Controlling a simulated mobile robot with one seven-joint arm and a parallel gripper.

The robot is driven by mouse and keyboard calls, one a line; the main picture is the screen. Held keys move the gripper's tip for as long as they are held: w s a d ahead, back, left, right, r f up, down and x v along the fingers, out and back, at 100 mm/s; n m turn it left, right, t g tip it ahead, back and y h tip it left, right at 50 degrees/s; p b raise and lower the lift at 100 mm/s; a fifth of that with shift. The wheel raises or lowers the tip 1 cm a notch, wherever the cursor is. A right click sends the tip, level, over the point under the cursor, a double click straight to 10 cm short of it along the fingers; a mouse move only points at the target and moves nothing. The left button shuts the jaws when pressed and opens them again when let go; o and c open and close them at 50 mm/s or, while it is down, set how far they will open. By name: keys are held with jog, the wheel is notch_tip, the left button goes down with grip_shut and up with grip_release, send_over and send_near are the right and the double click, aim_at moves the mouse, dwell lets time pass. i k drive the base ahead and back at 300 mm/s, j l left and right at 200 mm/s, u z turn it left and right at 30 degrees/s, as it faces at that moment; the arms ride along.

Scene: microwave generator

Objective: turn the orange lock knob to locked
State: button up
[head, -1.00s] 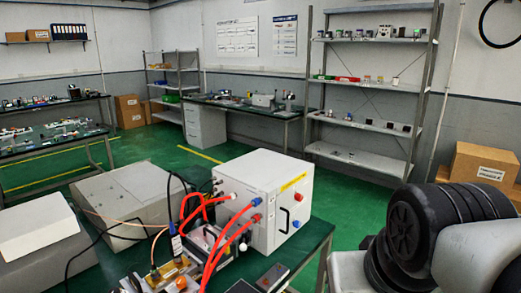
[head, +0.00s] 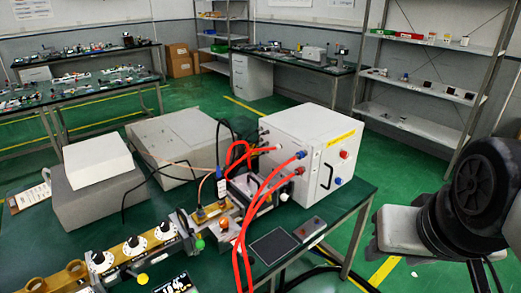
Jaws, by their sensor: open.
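A small orange knob (head: 224,223) shows in the head view on the bench apparatus. It sits close to the foot of the red hoses, just right of the brass-coloured block (head: 207,212). It is too small to tell which way it is turned. My arm shows at the right edge as black rounded joints and a grey link, well apart from the knob. My gripper's fingers are not in view.
The white box (head: 300,150) with thick red hoses (head: 245,225) stands right behind the apparatus. Black-and-white dials (head: 133,244) line the brass waveguide at front left. A dark flat panel (head: 274,245) lies right of the hoses. Green floor is open beyond the bench.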

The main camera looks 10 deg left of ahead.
aim_at(223, 221)
jog(key=u, duration=1.1)
jog(key=i, duration=0.35)
jog(key=i+l+z, duration=0.2)
jog(key=i+j, duration=0.05)
jog(key=i, duration=0.05)
